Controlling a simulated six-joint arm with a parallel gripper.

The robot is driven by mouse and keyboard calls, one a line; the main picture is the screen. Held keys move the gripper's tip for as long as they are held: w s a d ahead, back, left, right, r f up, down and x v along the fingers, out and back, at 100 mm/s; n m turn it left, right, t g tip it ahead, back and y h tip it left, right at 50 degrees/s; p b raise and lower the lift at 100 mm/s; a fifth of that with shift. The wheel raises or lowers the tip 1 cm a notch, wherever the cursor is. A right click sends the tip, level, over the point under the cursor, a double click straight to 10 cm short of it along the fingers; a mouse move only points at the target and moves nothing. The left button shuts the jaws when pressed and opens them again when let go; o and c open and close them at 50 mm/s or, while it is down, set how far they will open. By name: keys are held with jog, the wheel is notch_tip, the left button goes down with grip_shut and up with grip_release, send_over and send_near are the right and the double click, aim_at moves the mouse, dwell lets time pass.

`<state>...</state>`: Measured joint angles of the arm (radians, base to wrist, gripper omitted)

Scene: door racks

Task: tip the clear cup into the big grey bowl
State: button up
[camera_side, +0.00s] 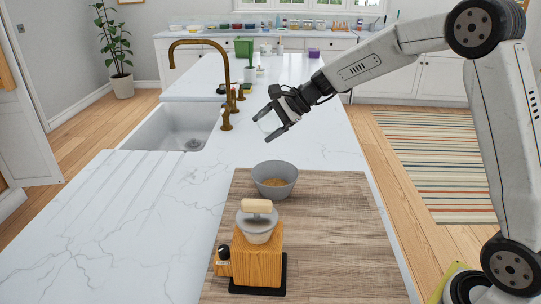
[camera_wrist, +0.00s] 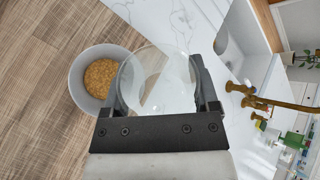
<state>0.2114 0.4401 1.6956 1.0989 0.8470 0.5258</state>
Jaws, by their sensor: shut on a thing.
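My gripper (camera_side: 271,117) is shut on the clear cup (camera_wrist: 158,80), which sits between its fingers in the wrist view. In the side view the cup is very faint and its tilt is hard to tell. I see no clear contents in it. The big grey bowl (camera_side: 272,170) stands on the wooden board and holds brown grains (camera_wrist: 102,77). In the side view my gripper is above the bowl and apart from it, towards the sink side. In the wrist view the bowl (camera_wrist: 75,82) is left of the cup, partly overlapped by the cup and finger.
A wooden block (camera_side: 258,262) on the board's near part carries a small grey dish (camera_side: 257,229) with a wooden-handled tool. A small dark-capped jar (camera_side: 222,262) is beside it. The sink (camera_side: 182,128) and brass tap (camera_side: 226,75) are at the left. The marble counter between is clear.

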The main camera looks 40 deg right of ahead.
jog(key=m, duration=0.2)
jog(key=y, duration=0.1)
jog(key=shift+w+d+r+m, duration=0.1)
jog(key=shift+w+r+m, duration=0.15)
jog(key=shift+r+m, duration=0.15)
jog(key=m+y, duration=0.2)
jog(key=m, duration=0.1)
jog(key=d+m, duration=0.1)
jog(key=m, duration=0.1)
jog(key=shift+w+r+t+y, duration=0.25)
jog(key=shift+w+t+y, duration=0.05)
jog(key=shift+w+y, duration=0.1)
jog(key=shift+s+a+r+m+t+h, duration=0.5)
jog(key=shift+a+m+t, duration=0.2)
jog(key=shift+t, duration=0.1)
jog(key=shift+s+a+m+t+h, duration=0.2)
jog(key=shift+s+m+t+h, duration=0.35)
jog(key=shift+m, duration=0.15)
jog(key=s+d+f+m+t+h, duration=0.1)
jog(key=s+f+m+t+h, duration=0.2)
jog(key=s, duration=0.5)
jog(key=shift+s+f+m+h, duration=0.2)
jog(key=shift+f+m+h, duration=0.5)
jog(key=shift+m+h, duration=0.35)
